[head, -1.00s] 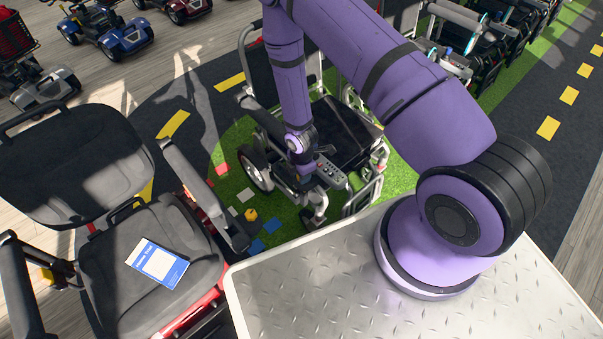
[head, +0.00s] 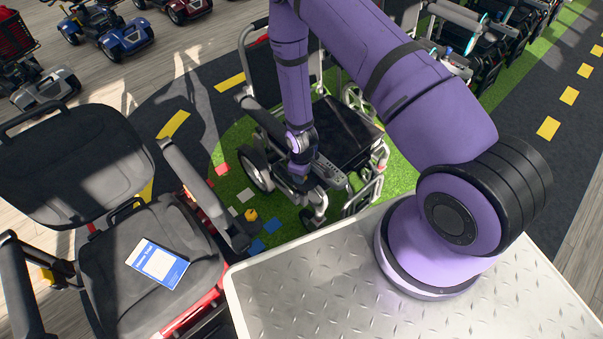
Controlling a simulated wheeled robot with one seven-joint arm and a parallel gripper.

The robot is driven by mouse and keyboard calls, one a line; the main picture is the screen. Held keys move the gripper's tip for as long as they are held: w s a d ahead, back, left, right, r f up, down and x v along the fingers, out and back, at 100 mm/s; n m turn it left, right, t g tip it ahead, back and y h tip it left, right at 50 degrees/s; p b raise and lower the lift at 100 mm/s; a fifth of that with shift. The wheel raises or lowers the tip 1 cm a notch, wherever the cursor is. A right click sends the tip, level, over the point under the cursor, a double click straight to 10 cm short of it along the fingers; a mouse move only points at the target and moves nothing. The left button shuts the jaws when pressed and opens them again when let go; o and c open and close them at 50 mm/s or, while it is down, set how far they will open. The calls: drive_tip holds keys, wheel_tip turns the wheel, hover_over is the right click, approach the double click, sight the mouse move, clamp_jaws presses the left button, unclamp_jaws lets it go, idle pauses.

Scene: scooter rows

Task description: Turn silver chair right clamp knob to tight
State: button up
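The silver chair (head: 345,132), a wheelchair with a black seat and silver frame, stands on the green patch beyond my metal deck. A dark control box (head: 330,172) sits at the front of its armrest on the picture's left side. My gripper (head: 299,180) is at this armrest front, just left of the control box. It is small and dark here, and its fingertips cannot be made out. I cannot tell whether it touches the chair. The clamp knob is not distinguishable; my gripper and wrist cover that area.
A red scooter with a grey seat (head: 150,235) stands close on the left, a blue-and-white booklet (head: 157,264) on it. Small coloured blocks (head: 250,214) lie on the green floor. More wheelchairs (head: 490,40) stand at upper right, and scooters (head: 110,30) at upper left.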

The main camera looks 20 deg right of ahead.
drive_tip(key=m, duration=0.6)
idle(0.6)
drive_tip(key=o, duration=0.9)
